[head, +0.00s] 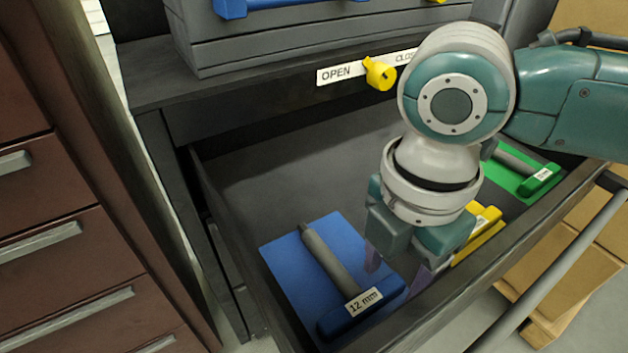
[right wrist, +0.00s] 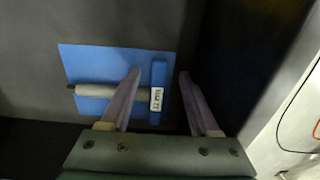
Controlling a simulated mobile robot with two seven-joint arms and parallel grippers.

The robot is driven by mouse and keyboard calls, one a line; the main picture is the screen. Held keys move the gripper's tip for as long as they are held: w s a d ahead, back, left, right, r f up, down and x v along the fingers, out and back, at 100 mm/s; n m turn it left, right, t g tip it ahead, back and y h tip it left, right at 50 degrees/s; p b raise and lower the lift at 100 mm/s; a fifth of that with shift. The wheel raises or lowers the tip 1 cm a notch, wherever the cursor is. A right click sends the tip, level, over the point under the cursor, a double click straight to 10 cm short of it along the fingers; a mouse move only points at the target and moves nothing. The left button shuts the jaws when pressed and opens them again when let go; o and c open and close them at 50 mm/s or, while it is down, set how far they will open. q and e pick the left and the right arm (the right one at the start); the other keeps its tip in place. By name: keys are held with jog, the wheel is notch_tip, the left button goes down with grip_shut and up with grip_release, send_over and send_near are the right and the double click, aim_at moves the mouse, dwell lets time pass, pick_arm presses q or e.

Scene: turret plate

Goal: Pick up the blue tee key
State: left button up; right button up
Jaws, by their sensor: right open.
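The blue tee key has a blue crossbar handle with a "12 mm" label (head: 364,302) and a grey shaft (head: 328,256). It lies on a blue mat (head: 282,258) in the open drawer. In the right wrist view its blue handle (right wrist: 158,88) shows between my two fingertips, with the shaft pointing left. My right gripper (head: 398,268) is open and empty, above and just right of the handle in the head view. It also shows in the right wrist view (right wrist: 160,78). I cannot tell how high it is above the handle. My left gripper is not in view.
Yellow (head: 478,236) and green (head: 540,178) tee keys lie further right in the drawer, partly hidden by my arm. The drawer's front wall (head: 520,235) is close to the gripper. A yellow knob (head: 380,73) sits above, by OPEN/CLOSE labels. Brown cabinet drawers (head: 60,245) stand left.

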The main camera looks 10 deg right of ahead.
jog(key=shift+f, duration=0.2)
jog(key=shift+c, duration=0.2)
grip_shut()
dwell(0.4)
